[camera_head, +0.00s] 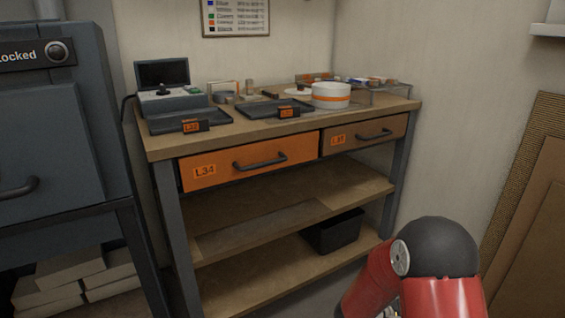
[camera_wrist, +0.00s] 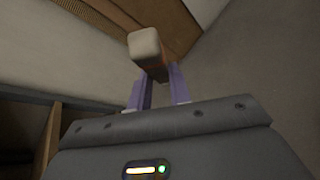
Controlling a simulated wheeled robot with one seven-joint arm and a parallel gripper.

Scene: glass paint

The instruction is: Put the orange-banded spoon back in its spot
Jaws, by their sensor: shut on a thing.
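In the wrist view my gripper (camera_wrist: 160,82) has its two purple fingers shut on a narrow thing with a blunt, pale end and an orange stretch behind it. It fits the orange-banded spoon (camera_wrist: 147,45). The rest of the spoon is hidden or out of view. In the head view the gripper and spoon are out of frame. The workbench (camera_head: 275,135) there carries a left dark tray (camera_head: 165,124) and a middle dark tray (camera_head: 262,109), each with an orange label. I cannot make out an empty spoon spot.
A white round container with an orange band (camera_head: 331,95) stands on the bench near a wire rack (camera_head: 385,94). A device with a dark screen (camera_head: 162,73) stands back left. The orange drawer (camera_head: 215,170) and brown drawer (camera_head: 345,138) are shut. A black bin (camera_head: 335,233) sits low.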

